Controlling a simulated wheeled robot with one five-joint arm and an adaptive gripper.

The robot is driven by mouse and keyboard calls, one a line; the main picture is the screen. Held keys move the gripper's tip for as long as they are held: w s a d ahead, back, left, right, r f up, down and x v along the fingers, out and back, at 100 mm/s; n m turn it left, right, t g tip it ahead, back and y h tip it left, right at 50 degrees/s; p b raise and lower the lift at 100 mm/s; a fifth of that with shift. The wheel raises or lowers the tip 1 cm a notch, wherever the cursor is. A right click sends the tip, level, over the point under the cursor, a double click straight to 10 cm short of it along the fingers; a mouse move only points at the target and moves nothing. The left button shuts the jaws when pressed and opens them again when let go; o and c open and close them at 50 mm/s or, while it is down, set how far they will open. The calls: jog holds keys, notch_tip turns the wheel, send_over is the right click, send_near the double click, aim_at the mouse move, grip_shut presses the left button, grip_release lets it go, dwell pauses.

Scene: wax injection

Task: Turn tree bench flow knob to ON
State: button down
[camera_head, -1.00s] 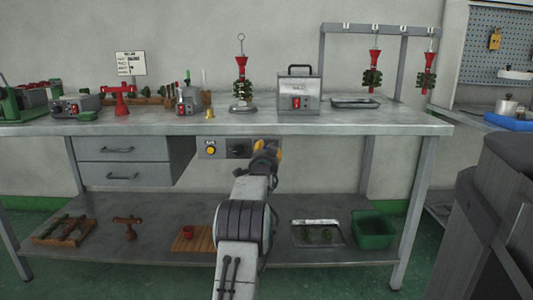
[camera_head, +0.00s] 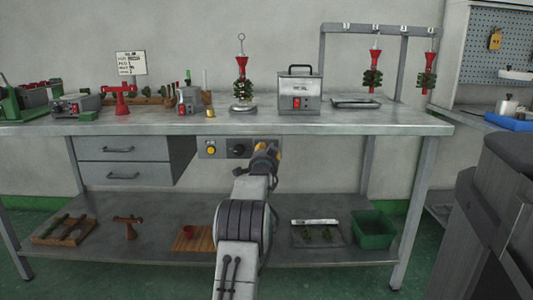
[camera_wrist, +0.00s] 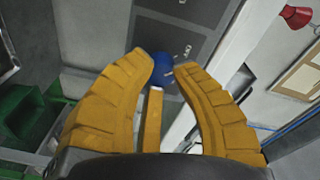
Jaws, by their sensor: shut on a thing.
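A grey control panel (camera_head: 224,155) hangs under the front edge of the metal bench, with a yellow button and a black dial at its left. My gripper (camera_head: 268,150) is at the panel's right end and covers that part in the head view. In the wrist view, a round blue knob (camera_wrist: 162,71) sits on the dark panel face between the tips of my yellow fingers (camera_wrist: 164,70). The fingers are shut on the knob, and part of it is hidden. I cannot read the small white marks beside it or tell its setting.
The bench top (camera_head: 340,122) above carries a grey box with a red switch (camera_head: 299,90) and several red-and-green trees. Drawers (camera_head: 123,160) are left of the panel. The lower shelf (camera_head: 150,255) holds trays and a green bin (camera_head: 374,229).

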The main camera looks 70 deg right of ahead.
jog(key=shift+s+r+m+p, duration=0.1)
jog(key=shift+r+m+p, duration=0.05)
jog(key=shift+m, duration=1.5)
jog(key=shift+r+m+p, duration=0.15)
jog(key=shift+m, duration=1.5)
jog(key=c, duration=1.3)
grip_release()
jog(key=o, duration=0.3)
jog(key=shift+f+y, duration=0.25)
jog(key=shift+y, duration=0.05)
jog(key=shift+o, duration=0.2)
jog(key=v, duration=1.1)
jog(key=shift+a, duration=0.45)
